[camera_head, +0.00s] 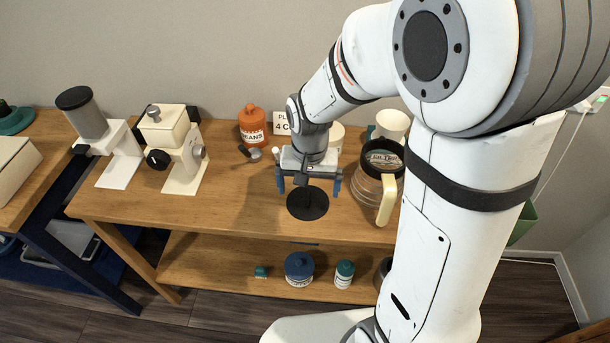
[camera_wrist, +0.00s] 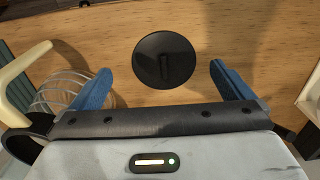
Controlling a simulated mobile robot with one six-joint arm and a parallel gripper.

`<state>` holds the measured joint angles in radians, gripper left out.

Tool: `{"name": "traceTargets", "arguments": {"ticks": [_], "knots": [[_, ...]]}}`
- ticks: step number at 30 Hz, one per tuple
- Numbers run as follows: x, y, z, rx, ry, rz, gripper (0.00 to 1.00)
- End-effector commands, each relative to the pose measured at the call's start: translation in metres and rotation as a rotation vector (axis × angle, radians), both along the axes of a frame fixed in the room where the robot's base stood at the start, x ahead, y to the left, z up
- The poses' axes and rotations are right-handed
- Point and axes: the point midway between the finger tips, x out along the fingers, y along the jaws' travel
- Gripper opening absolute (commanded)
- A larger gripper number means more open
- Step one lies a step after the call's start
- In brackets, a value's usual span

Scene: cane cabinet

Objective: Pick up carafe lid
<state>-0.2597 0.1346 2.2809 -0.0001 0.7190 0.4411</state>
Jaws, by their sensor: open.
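The carafe lid (camera_head: 308,203) is a flat black disc lying on the wooden cabinet top. In the wrist view my gripper (camera_wrist: 160,80) has one finger to each side of the lid, which sits slightly toward the far side. The glass carafe (camera_head: 379,178) with a cream handle stands to the right; its handle (camera_wrist: 24,70) shows at left in the wrist view.
The wooden cabinet top (camera_head: 240,205) is clear left of the lid. A cream grinder (camera_head: 180,150), a white machine with a grey cylinder (camera_head: 120,150), and an orange beans jar (camera_head: 252,125) stand behind and left. A white mug (camera_head: 392,124) is behind the carafe.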

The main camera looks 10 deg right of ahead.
Motion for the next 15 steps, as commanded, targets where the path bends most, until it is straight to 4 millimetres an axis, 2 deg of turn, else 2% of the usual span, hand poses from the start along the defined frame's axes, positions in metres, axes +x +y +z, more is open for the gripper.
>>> {"name": "traceTargets", "arguments": {"ticks": [15], "knots": [[0.002,0.004,-0.058,-0.003,0.012,-0.009,1.00]]}}
